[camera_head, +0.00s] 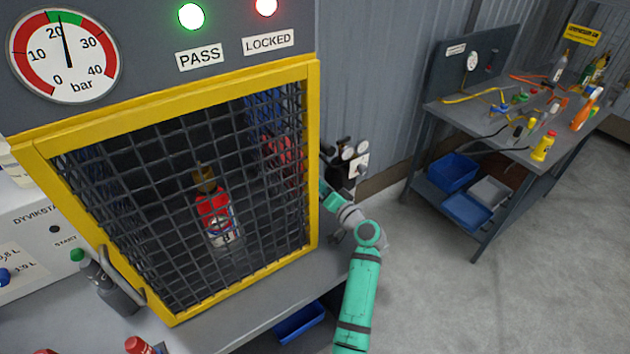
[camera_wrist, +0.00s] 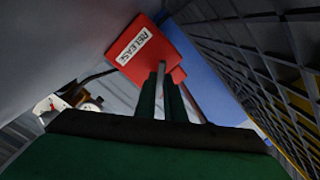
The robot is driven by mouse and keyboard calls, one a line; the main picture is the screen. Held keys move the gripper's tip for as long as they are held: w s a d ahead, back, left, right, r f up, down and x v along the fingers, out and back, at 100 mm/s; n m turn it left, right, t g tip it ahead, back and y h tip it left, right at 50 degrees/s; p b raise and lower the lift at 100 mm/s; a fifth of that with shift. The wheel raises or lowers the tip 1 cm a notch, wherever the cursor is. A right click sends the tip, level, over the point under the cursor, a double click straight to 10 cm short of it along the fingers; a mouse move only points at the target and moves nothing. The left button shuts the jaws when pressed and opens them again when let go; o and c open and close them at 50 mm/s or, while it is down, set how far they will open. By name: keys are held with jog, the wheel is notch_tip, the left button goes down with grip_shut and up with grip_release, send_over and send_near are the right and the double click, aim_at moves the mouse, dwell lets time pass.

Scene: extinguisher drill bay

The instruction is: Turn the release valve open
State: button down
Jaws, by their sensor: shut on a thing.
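The release valve shows in the wrist view as a red block (camera_wrist: 150,48) with a white RELEASE label. My gripper (camera_wrist: 167,88) reaches up to it, its dark green fingers close together around a thin grey bar below the block. The fingers are shut on part of the valve; their exact contact is partly hidden. In the head view, my arm reaches to the right side of the yellow-framed mesh cage (camera_head: 170,100), and the frame hides the fingertips. A red shape (camera_head: 283,155), possibly the valve, shows blurred through the mesh. A red extinguisher (camera_head: 216,212) stands upright inside the cage.
The pressure gauge (camera_head: 66,54) reads about 20 bar. The green PASS light (camera_head: 191,15) and red LOCKED light (camera_head: 266,7) are lit. A workbench (camera_head: 480,130) with tools stands at right; the floor between is clear.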

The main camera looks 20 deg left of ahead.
jog(key=shift+w+d+r, duration=0.2)
jog(key=shift+w+d, duration=0.05)
jog(key=shift+d, duration=0.2)
jog(key=c, duration=1.8)
grip_release()
jog(key=shift+c, duration=0.2)
jog(key=shift+s+a+f, duration=0.1)
jog(key=shift+s+a, duration=0.05)
jog(key=shift+a, duration=0.1)
jog(key=v, duration=1)
jog(key=shift+s+d, duration=0.25)
jog(key=shift+d, duration=0.1)
